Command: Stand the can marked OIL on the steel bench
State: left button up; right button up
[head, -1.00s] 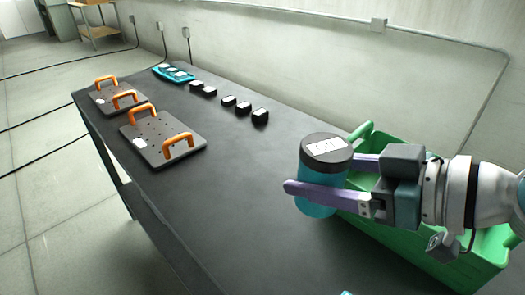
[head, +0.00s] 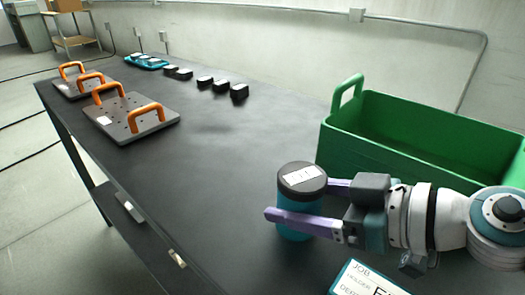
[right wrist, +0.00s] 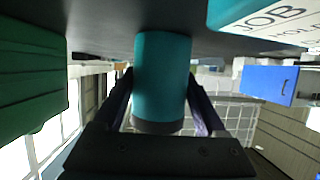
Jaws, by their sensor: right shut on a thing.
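The can (head: 300,192) is a teal cylinder with a dark lid and a white label on top, too small to read surely. My right gripper (head: 298,203) is shut around its sides with two purple fingers. The can is upright, over or on the dark bench (head: 215,150), in front of the green bin. The can also shows in the right wrist view (right wrist: 162,80), between the fingers, with its base close to the bench top. I cannot tell if it touches. My left gripper is not in view.
A green bin (head: 358,153) stands behind the can. A teal-edged card marked JOB (head: 365,282) lies near the front edge. Plates with orange handles (head: 128,117), several small black blocks (head: 239,92) and a teal tray (head: 146,62) are farther left. The bench middle is clear.

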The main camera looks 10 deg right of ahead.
jog(key=o, duration=1.6)
jog(key=shift+f, duration=0.1)
jog(key=shift+c, duration=0.2)
jog(key=shift+r, duration=0.25)
jog(key=p+v, duration=0.2)
jog(key=v, duration=0.8)
jog(key=shift+s+d, duration=0.25)
jog(key=shift+s+d+r, duration=0.3)
jog(key=shift+s+d, duration=0.1)
